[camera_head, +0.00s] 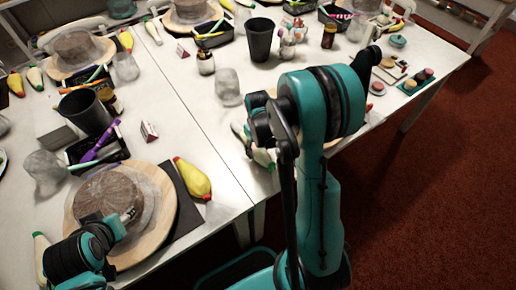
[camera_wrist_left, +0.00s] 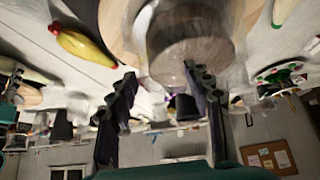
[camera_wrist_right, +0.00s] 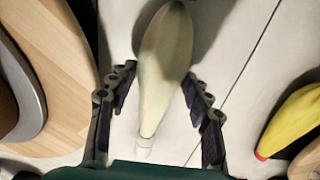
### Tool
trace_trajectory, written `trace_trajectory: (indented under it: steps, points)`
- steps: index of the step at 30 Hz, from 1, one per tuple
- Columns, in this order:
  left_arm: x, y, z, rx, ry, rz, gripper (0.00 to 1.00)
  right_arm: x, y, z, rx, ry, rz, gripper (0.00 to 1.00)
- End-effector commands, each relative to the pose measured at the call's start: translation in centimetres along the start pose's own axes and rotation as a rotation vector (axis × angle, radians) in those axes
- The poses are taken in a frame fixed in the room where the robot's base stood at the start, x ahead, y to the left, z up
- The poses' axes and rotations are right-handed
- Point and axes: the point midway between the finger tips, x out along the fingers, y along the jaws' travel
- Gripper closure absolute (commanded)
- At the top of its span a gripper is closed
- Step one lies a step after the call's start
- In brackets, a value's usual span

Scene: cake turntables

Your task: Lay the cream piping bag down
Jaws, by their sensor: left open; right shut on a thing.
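The cream piping bag (camera_wrist_right: 165,65) lies between the fingers of my right gripper (camera_wrist_right: 160,95) in the right wrist view, its narrow pale tip towards the palm. My right gripper is shut on it. The white table is close behind the bag; I cannot tell whether they touch. In the head view my right arm hides most of that gripper; a pale bag (camera_head: 263,158) shows just left of the arm. My left gripper (camera_wrist_left: 160,95) is open and empty. In the head view it is beside the brown cake (camera_head: 108,195) on the near-left turntable.
A yellow piping bag (camera_head: 194,180) with a red tip lies beside the near-left wooden board (camera_head: 160,225). It also shows in the right wrist view (camera_wrist_right: 295,120). A dark cup (camera_head: 259,40) and clear glass (camera_head: 228,88) stand further back. Bare table lies around the seam.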

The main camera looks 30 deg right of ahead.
Motion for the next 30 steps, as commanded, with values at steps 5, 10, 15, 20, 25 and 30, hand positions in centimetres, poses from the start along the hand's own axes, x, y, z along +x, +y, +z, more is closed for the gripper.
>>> trace_trajectory:
  steps: [5,10,15,20,25,30]
  points:
    - [0.3,0.0,0.2,0.0,0.0,0.0,0.5,0.5,0.0,0.0,0.0,0.0,0.0,0.61]
    - [0.6,0.0,0.4,0.0,0.0,0.0,0.5,0.8,0.0,0.0,0.0,0.0,0.0,0.61]
    - [0.6,0.0,0.4,0.0,0.0,0.0,0.5,0.8,0.0,0.0,0.0,0.0,0.0,0.26]
    - [0.6,0.0,0.4,0.0,0.0,0.0,0.5,0.8,0.0,0.0,0.0,0.0,0.0,0.26]
    - [0.6,0.0,0.4,0.0,0.0,0.0,0.5,0.6,0.0,0.0,0.0,0.0,0.0,0.26]
    - [0.6,0.0,0.4,0.0,0.0,0.0,0.5,-1.4,0.0,0.0,0.0,0.0,0.0,0.26]
